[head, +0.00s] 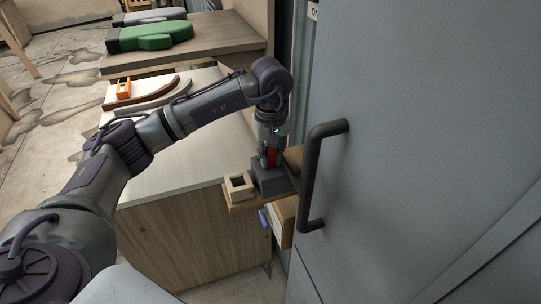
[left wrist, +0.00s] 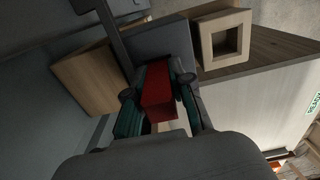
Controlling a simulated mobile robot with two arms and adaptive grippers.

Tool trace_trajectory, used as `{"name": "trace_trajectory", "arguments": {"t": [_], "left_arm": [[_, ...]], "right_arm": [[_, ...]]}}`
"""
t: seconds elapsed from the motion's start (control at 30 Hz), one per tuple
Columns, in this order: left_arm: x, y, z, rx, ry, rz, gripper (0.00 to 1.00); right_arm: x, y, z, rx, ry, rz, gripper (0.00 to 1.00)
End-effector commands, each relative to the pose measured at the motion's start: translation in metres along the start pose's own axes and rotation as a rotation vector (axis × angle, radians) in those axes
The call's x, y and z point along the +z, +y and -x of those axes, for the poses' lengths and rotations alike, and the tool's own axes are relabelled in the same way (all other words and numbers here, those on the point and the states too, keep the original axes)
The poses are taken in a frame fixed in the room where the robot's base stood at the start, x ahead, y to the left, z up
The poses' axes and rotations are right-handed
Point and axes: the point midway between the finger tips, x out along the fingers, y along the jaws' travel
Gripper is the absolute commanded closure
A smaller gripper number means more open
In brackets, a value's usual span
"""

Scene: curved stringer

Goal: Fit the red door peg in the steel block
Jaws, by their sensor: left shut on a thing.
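The red door peg (head: 271,158) is upright in my left gripper (head: 270,153), right over the dark grey steel block (head: 268,182). In the left wrist view, the red peg (left wrist: 158,97) is between the two fingers of the left gripper (left wrist: 157,84), which are shut on it. The far end of the peg meets the steel block (left wrist: 163,42) there; I cannot tell whether it is inside an opening or only touching the top. The block's opening is hidden by the peg and fingers. My right gripper is not in view.
A pale wooden block with a square hole (head: 240,187) stands left of the steel block on a wooden shelf (head: 234,205). A black door handle (head: 314,180) on a large grey door (head: 420,130) is close on the right. An orange item (head: 124,90) lies on the counter behind.

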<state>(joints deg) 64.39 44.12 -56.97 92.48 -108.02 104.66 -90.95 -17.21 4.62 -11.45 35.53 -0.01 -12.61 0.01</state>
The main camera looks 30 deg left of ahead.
Motion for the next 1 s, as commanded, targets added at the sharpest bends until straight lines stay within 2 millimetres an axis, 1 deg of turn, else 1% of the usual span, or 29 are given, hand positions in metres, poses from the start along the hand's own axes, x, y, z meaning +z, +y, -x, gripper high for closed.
{"name": "trace_trajectory", "arguments": {"t": [0.07,0.1,0.23,0.87,1.0], "left_arm": [[0.0000,0.0001,-0.0032,0.001,0.000,0.000,1.00],[-0.0001,0.0002,-0.0016,0.001,0.000,0.000,0.71],[0.0000,0.0003,-0.0015,0.001,0.000,0.000,0.50],[0.0004,0.0010,-0.0011,0.003,0.000,-0.001,0.49],[0.0001,0.0012,0.0045,0.004,0.001,-0.001,0.49]], "right_arm": [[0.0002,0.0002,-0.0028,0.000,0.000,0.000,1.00],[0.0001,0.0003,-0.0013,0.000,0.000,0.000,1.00],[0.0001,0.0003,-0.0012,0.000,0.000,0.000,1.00],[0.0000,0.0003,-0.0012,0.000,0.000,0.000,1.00],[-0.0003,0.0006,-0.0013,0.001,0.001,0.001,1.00]]}}
